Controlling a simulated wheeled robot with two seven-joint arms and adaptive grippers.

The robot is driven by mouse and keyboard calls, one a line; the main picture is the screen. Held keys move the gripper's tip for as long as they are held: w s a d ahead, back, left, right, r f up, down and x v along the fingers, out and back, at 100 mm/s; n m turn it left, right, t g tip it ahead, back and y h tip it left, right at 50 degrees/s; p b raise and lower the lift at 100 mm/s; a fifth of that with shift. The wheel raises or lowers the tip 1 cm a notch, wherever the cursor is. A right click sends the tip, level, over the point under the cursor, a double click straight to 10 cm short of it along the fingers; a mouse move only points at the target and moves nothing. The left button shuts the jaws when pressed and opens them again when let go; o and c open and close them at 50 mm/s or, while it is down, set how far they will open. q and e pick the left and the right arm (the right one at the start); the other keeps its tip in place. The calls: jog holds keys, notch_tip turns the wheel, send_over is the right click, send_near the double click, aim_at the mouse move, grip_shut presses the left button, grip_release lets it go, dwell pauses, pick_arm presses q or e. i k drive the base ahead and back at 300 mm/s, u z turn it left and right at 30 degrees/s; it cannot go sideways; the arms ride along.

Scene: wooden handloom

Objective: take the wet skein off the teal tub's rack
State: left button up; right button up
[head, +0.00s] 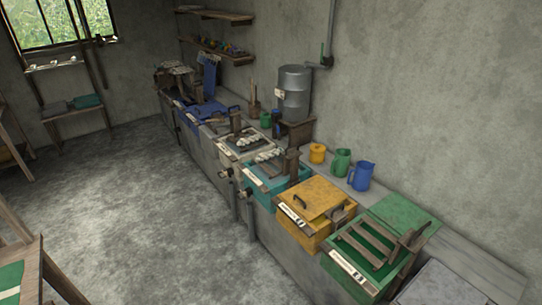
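The teal tub (264,196) stands in the middle of the row of tubs along the right wall, between a cream tub and a yellow tub. A dark rack (271,169) lies across its top. A pale, lumpy bundle that looks like the skein (268,156) lies at the far side of this rack. It is small in the view, and I cannot tell whether it is wet. A dark upright piece (292,163) stands at the tub's right side. Neither of my grippers is in view.
The cream tub (226,154) and the blue tub (205,112) stand farther back. The yellow tub (312,199) has a lid; the green tub (368,242) is nearest. Jugs (361,176) and a metal drum (294,92) stand behind. The floor (150,215) left of the row is clear.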

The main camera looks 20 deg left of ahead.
aim_at(265, 156)
jog(key=u, duration=1.9)
jog(key=i, duration=2.15)
jog(key=z, duration=0.55)
